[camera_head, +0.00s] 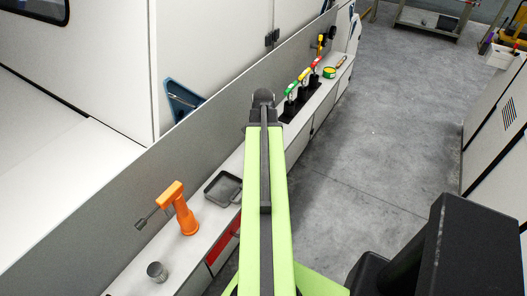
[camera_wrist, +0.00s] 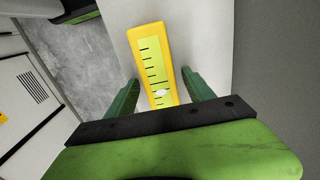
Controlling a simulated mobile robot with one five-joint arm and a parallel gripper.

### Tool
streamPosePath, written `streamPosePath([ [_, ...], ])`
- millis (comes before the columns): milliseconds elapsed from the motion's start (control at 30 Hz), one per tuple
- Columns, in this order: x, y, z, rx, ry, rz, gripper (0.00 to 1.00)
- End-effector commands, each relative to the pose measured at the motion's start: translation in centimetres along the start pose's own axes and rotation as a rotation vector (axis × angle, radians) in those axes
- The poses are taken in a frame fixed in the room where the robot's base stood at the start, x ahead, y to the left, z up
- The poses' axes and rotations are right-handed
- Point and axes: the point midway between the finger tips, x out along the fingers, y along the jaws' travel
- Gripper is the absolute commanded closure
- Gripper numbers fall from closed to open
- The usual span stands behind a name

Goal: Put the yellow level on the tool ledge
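The yellow level (camera_wrist: 150,42) shows in the wrist view. It is a long bar with a pale yellow-green marked face, lying on a pale flat surface. My gripper (camera_wrist: 160,76) is open, its two green fingers on either side of the level's near part, with a gap visible at each side. The near end of the level lies close to the dark palm bar. In the head view I cannot make out the level or the fingertips. A long pale ledge (camera_head: 212,219) runs along the machine there. I cannot tell whether it is the surface under the level.
On the ledge are an orange drill (camera_head: 180,208), a grey cup (camera_head: 157,272), a dark square tray (camera_head: 223,188), several coloured-handled tools in black holders (camera_head: 300,100) and a green tape (camera_head: 329,72). Concrete floor (camera_head: 370,120) is clear to the right. A white cabinet (camera_head: 500,115) stands at far right.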

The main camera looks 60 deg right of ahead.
Motion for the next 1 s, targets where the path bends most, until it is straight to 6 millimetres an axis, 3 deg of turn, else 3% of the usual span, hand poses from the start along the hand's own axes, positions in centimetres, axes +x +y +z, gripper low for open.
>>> streamPosePath([
  [167,-0.1,0.0,0.0,0.0,0.0,0.0,0.39],
  [333,-1.4,0.0,0.0,0.001,0.0,0.0,0.39],
  [800,-11.2,0.1,0.0,0.001,0.0,0.0,0.39],
  [1000,-12.6,0.1,0.0,0.001,0.0,0.0,0.39],
])
